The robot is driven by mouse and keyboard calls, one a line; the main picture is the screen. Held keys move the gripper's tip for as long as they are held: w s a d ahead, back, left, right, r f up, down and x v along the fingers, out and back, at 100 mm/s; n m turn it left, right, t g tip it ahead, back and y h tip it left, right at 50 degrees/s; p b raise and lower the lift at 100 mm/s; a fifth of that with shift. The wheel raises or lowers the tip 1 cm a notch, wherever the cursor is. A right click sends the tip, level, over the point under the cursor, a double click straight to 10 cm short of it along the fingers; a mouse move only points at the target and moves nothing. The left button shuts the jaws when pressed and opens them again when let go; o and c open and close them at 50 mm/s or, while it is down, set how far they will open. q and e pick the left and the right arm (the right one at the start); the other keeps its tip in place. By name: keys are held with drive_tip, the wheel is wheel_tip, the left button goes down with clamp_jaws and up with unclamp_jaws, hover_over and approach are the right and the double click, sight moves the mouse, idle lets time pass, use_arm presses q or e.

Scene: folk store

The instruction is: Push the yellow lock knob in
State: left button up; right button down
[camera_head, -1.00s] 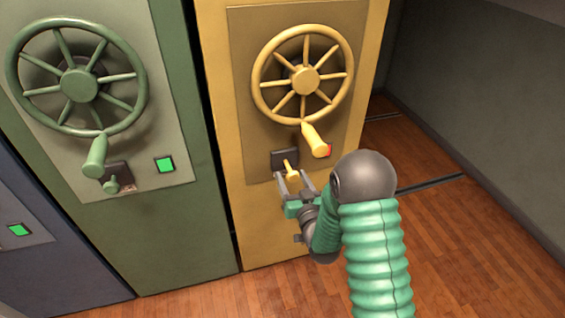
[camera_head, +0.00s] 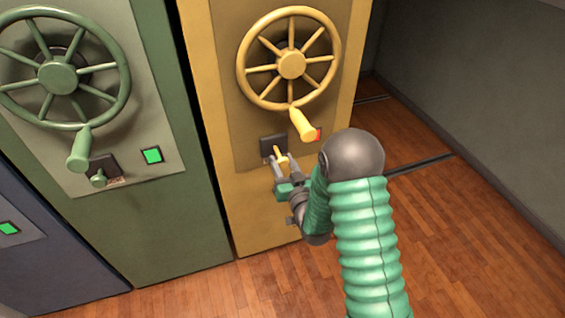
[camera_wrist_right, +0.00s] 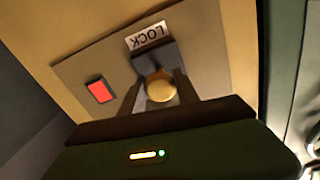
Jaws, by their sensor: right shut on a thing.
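The yellow lock knob (camera_head: 280,153) sticks out of a dark square plate (camera_head: 270,145) on the yellow cabinet, below its wheel. In the right wrist view the round end of the knob (camera_wrist_right: 160,87) sits between my two fingers, under a label reading LOCK (camera_wrist_right: 146,36). My right gripper (camera_head: 279,163) is shut on the knob, with a finger on each side of it. A red light (camera_wrist_right: 99,91) shows on the panel beside the knob. My left gripper is not in view.
The yellow wheel (camera_head: 291,64) and its handle (camera_head: 303,124) are just above my right gripper. A green cabinet (camera_head: 165,215) with a green wheel (camera_head: 57,78) and green light (camera_head: 152,156) stands to the left. Wooden floor (camera_head: 440,230) lies open to the right.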

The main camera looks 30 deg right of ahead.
sight(279, 153)
drive_tip(key=x, duration=0.3)
drive_tip(key=shift+w+f, duration=0.1)
drive_tip(key=c, duration=1.3)
unclamp_jaws()
drive_tip(key=o, duration=0.4)
drive_tip(key=shift+w+d, duration=0.1)
drive_tip(key=shift+w, duration=0.1)
drive_tip(key=shift+s, duration=0.1)
